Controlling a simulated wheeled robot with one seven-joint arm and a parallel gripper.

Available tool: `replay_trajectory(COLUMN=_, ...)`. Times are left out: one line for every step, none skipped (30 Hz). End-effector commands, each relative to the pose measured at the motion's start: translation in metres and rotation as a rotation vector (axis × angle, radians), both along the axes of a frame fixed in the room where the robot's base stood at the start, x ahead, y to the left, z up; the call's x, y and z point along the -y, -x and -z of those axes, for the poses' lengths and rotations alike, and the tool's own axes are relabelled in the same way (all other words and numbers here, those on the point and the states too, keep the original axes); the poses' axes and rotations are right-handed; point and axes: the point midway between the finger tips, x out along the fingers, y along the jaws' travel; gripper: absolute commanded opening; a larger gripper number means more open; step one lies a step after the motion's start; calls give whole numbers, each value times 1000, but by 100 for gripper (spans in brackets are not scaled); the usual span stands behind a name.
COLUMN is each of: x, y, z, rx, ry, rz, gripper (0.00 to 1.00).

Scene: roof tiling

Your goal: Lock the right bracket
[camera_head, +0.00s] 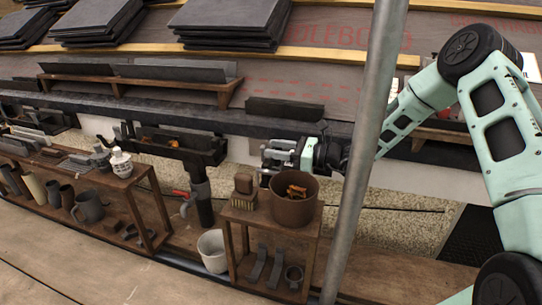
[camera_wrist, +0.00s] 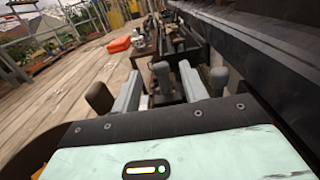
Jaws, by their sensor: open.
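My gripper (camera_head: 275,158) is in the middle of the head view, just below the dark eave board, pointing left. It is open, with its fingers apart. In the wrist view the gripper (camera_wrist: 162,92) shows its two grey fingers, with small grey parts beyond and between them. I see no contact. A dark gutter section (camera_head: 180,143) with a downpipe (camera_head: 203,195) sits to the left of my gripper, apart from it. Dark bracket-like parts show at the gutter, but I cannot tell which is the right bracket or whether it is locked.
A small wooden stand (camera_head: 236,216) below my gripper carries a brown pot (camera_head: 294,208) and a brush-like block. A metal pole (camera_head: 367,150) stands in front of my arm. A wooden shelf (camera_head: 125,185) with pots is at left. The eave board (camera_head: 240,122) runs above.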

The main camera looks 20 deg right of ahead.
Motion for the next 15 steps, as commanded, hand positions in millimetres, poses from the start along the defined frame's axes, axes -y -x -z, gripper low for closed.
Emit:
replay_trajectory(x=-5, y=-4, z=3, rx=3, ry=1, rz=-1, gripper=44)
replay_trajectory(x=-8, y=-6, z=2, rx=3, ry=1, rz=-1, gripper=44)
replay_trajectory(x=-11, y=-8, z=2, rx=2, ry=2, rz=-1, gripper=44)
replay_trajectory(x=-12, y=-9, z=1, rx=2, ry=2, rz=-1, gripper=44)
replay_trajectory(x=-14, y=-10, z=1, rx=2, ry=1, rz=0, gripper=44)
replay_trajectory(x=-15, y=-11, z=1, rx=2, ry=1, rz=0, gripper=44)
replay_trajectory(x=-16, y=-12, z=0, rx=1, ry=1, rz=1, gripper=44)
replay_trajectory(x=-16, y=-12, z=0, rx=1, ry=1, rz=1, gripper=44)
replay_trajectory(x=-16, y=-13, z=0, rx=1, ry=1, rz=1, gripper=44)
replay_trajectory(x=-17, y=-13, z=0, rx=1, ry=1, rz=1, gripper=44)
replay_trajectory(x=-17, y=-13, z=-1, rx=1, ry=1, rz=1, gripper=44)
replay_trajectory(x=-17, y=-13, z=-1, rx=1, ry=1, rz=1, gripper=44)
replay_trajectory(x=-17, y=-13, z=-1, rx=1, ry=1, rz=1, gripper=44)
replay_trajectory(x=-17, y=-13, z=-1, rx=1, ry=1, rz=1, gripper=44)
replay_trajectory(x=-17, y=-12, z=-1, rx=1, ry=1, rz=1, gripper=44)
